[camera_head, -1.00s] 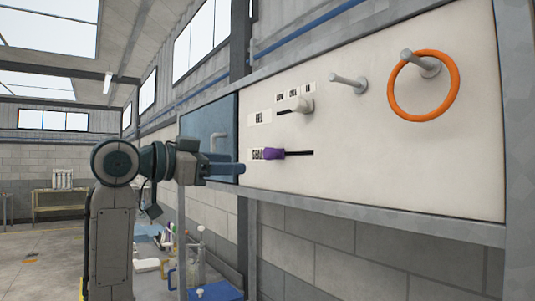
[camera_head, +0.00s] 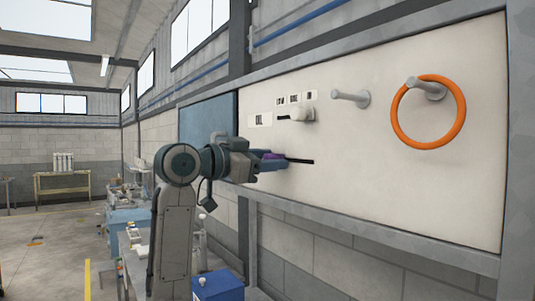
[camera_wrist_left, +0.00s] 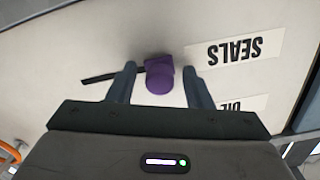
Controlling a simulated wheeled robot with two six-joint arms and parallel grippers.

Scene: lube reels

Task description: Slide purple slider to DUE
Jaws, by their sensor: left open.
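The purple slider (camera_head: 272,155) sits at the left end of its dark horizontal slot (camera_head: 302,161) on the white panel, partly hidden by my gripper. In the left wrist view the purple slider (camera_wrist_left: 159,80) stands between the two fingers, with a gap showing on each side. My left gripper (camera_head: 281,162) is open around it; it also shows in the left wrist view (camera_wrist_left: 159,68). The SEALS label (camera_wrist_left: 237,50) appears upside down beside the slider there. Small position labels (camera_head: 295,99) stand higher on the panel, too small to read. My right gripper is not in view.
A grey peg (camera_head: 351,97) sticks out farther right. An orange ring (camera_head: 458,126) hangs on another peg. The panel right of the slot is clear.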

